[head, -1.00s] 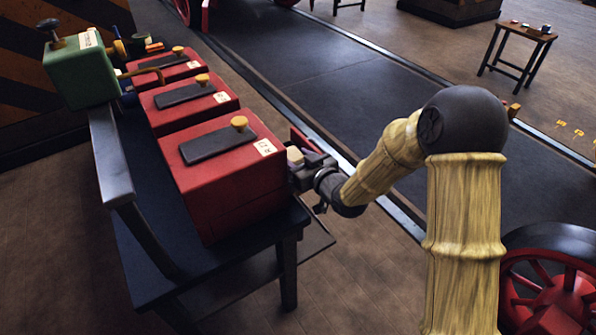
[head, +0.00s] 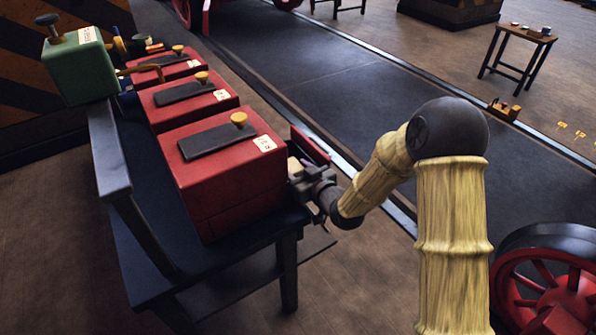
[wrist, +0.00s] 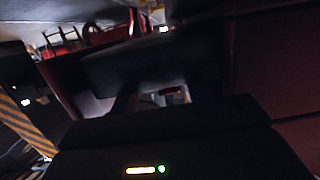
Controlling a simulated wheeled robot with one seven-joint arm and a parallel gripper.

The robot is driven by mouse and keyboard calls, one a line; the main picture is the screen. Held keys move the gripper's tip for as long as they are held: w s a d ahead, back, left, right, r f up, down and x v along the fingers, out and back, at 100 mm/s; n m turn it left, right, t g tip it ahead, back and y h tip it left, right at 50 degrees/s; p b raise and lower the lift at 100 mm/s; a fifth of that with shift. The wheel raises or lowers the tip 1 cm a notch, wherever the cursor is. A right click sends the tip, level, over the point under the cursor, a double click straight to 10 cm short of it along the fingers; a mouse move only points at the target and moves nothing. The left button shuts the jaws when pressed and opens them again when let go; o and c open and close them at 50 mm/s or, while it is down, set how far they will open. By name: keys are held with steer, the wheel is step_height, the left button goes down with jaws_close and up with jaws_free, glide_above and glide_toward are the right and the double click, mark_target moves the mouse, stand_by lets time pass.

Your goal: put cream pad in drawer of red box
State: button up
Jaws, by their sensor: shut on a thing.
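The nearest red box (head: 226,180) stands on a dark bench, with a black strip, a yellow knob and a white label on top. Its drawer is pulled out on the right side, and the red drawer front (head: 311,145) shows beyond my gripper. My gripper (head: 299,172) is at the open drawer, shut on the cream pad (head: 294,165), of which only a small pale part shows beside the box. I cannot tell whether the pad touches the drawer floor. The wrist view is dark, with red walls (wrist: 285,60) close around and the pad not clearly visible.
Two similar red boxes (head: 190,100) stand behind on the bench (head: 262,236). A green box (head: 78,66) sits at the back left. A red wheel (head: 548,290) stands at lower right, and a small table (head: 520,34) is far right. The floor between is open.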

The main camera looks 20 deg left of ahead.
steer(key=shift+s+f, duration=0.15)
steer(key=shift+f, duration=0.4)
steer(key=o, duration=0.8)
steer(key=shift+d+f, duration=0.1)
steer(key=shift+c, duration=0.2)
steer(key=shift+r+p, duration=0.45)
steer(key=r+p+v, duration=0.1)
steer(key=v, duration=1)
steer(key=shift+s+d, duration=0.2)
steer(key=shift+d, duration=0.05)
